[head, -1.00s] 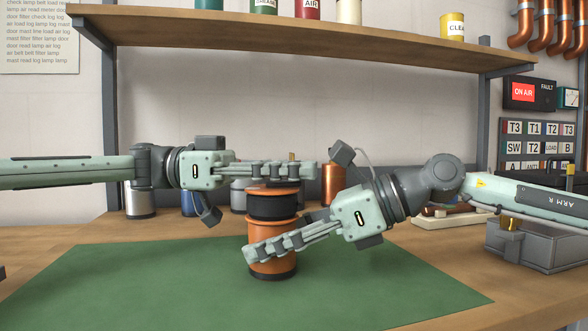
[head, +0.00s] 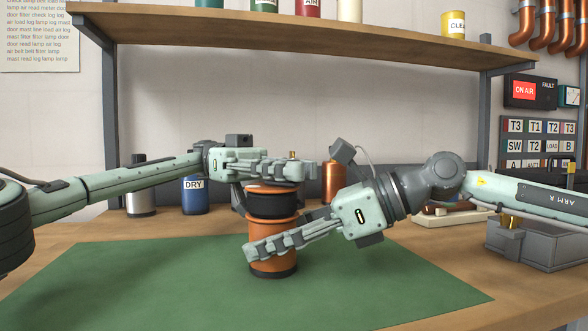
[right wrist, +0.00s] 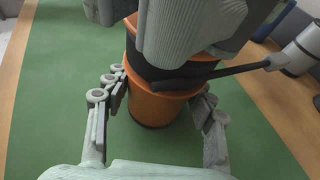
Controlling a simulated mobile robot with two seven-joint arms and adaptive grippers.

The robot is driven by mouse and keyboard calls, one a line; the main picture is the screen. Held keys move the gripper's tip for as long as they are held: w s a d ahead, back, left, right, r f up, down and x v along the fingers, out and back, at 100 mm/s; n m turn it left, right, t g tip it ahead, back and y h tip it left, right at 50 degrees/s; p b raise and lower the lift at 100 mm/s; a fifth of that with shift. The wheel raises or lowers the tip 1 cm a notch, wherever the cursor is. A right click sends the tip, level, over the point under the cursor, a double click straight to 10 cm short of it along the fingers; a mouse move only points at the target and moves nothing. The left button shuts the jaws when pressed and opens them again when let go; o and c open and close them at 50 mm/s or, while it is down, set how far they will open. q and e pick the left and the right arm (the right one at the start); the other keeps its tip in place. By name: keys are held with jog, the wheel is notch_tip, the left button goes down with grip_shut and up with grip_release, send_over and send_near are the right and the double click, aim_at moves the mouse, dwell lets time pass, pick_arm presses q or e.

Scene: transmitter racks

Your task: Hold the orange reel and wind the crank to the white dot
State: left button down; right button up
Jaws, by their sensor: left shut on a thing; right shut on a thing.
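The orange reel (head: 286,263) stands upright on the green mat, with a black band (head: 272,205) around its upper part. My right gripper (head: 254,252) is shut on its lower orange body from the right. In the right wrist view the reel (right wrist: 155,108) sits between the two fingers. My left gripper (head: 303,172) is above the reel, its fingers pointing right. It is shut on the crank, which is mostly hidden by the fingers. A small brass knob (head: 293,155) shows just above them. I cannot see the white dot.
The green mat (head: 130,285) is clear around the reel. Behind stand a silver flask (head: 140,200), a blue can marked DRY (head: 194,197) and a copper cylinder (head: 333,183). A grey box (head: 535,245) is at the right. A wooden shelf (head: 300,32) hangs above.

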pick_arm(q)
jog(key=shift+r, duration=0.1)
dwell(0.3)
jog(key=c, duration=1.4)
grip_release()
jog(key=shift+c, duration=0.2)
